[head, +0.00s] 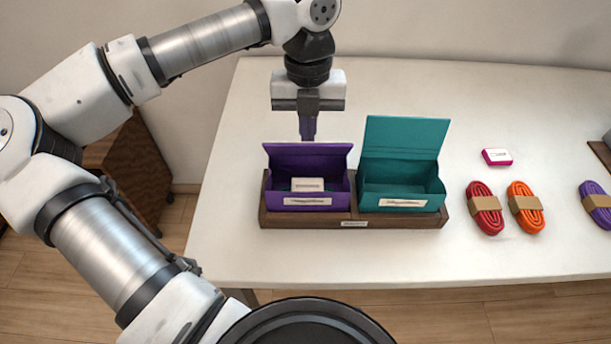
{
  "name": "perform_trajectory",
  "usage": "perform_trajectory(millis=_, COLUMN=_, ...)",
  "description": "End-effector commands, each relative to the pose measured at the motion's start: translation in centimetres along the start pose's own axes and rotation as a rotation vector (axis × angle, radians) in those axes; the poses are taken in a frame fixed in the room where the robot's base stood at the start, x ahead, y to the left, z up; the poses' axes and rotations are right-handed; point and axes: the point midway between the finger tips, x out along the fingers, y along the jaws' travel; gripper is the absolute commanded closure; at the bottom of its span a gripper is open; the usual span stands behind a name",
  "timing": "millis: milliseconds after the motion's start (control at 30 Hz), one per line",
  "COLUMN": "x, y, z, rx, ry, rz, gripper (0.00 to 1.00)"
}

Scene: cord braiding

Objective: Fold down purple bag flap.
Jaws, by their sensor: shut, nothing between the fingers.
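The purple bag (326,204) is box-shaped and stands in the left place of a dark wooden tray (354,217). Its purple flap (307,154) stands up at the back edge, leaning back a little, so the bag is open. A pale labelled block (308,185) lies inside it. My gripper (308,138) is shut and empty, pointing down just behind the top edge of the flap. I cannot tell whether the fingertips touch the flap.
A teal bag (406,193) with its flap (403,138) raised stands at the right in the same tray. Further right lie a pink block (497,157) and red (485,208), orange (525,207) and purple (597,205) cord bundles. The white table (530,105) is clear behind the bags.

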Motion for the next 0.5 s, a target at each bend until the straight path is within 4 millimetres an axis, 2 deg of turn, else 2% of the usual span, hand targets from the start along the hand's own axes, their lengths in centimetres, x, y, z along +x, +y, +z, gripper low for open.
perform_trajectory(millis=233, x=0.2, y=0.0, z=-0.2, rx=0.000, ry=0.000, rz=0.000, gripper=1.00)
perform_trajectory(millis=500, x=1.0, y=0.0, z=-1.6, rx=0.000, ry=0.000, rz=0.001, gripper=1.00)
